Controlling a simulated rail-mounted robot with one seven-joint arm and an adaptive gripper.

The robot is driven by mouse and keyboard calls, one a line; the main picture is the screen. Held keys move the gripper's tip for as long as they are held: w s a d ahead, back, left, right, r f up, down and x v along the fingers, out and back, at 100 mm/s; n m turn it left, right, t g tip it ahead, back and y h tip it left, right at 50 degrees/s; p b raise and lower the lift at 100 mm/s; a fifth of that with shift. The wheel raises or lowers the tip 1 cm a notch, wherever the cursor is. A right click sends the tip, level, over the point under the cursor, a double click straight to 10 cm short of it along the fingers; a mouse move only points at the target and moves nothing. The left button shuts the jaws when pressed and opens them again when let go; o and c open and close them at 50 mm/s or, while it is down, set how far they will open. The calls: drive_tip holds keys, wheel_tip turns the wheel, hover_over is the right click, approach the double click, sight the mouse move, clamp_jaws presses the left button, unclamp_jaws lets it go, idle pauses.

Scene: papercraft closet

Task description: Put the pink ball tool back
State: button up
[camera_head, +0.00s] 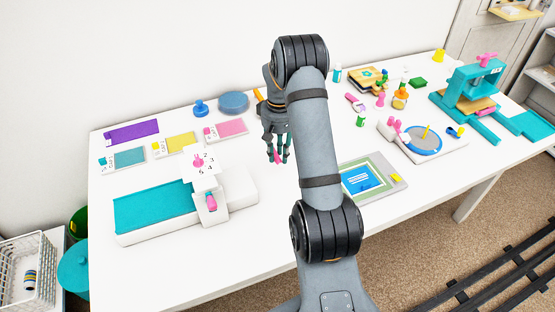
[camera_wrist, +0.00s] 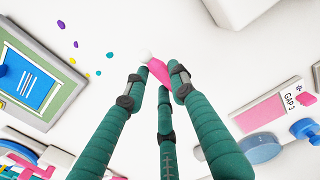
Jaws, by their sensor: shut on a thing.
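The pink ball tool (camera_wrist: 158,70) is a pink handle with a whitish rounded end in the wrist view. My gripper (camera_wrist: 160,82) has its green fingers closed around it; the white end points away from the fingers, over bare tabletop. In the head view, a bit of the pink tool (camera_head: 278,157) shows under my gripper (camera_head: 277,150), which hangs fingers-down over the middle of the white table. The fingers hide part of the tool. I cannot tell which spot on the table belongs to the tool.
The white table (camera_head: 120,273) carries a teal-topped machine (camera_head: 150,209) at left, a green-framed blue panel (camera_head: 363,180) at right and a round blue mat (camera_head: 423,140) further right. Bare tabletop surrounds the gripper.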

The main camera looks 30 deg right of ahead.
sight(278, 155)
drive_tip(key=shift+w+a+f, duration=0.1)
drive_tip(key=shift+w+f, duration=0.05)
drive_tip(key=shift+f+p, duration=0.3)
drive_tip(key=shift+f, duration=1.65)
drive_tip(key=shift+f, duration=0.2)
drive_tip(key=o, duration=1)
drive_tip(key=shift+o, duration=0.2)
wheel_tip(278, 155, up, 12)
drive_tip(key=shift+r+b, duration=0.25)
drive_tip(key=shift+b, duration=0.1)
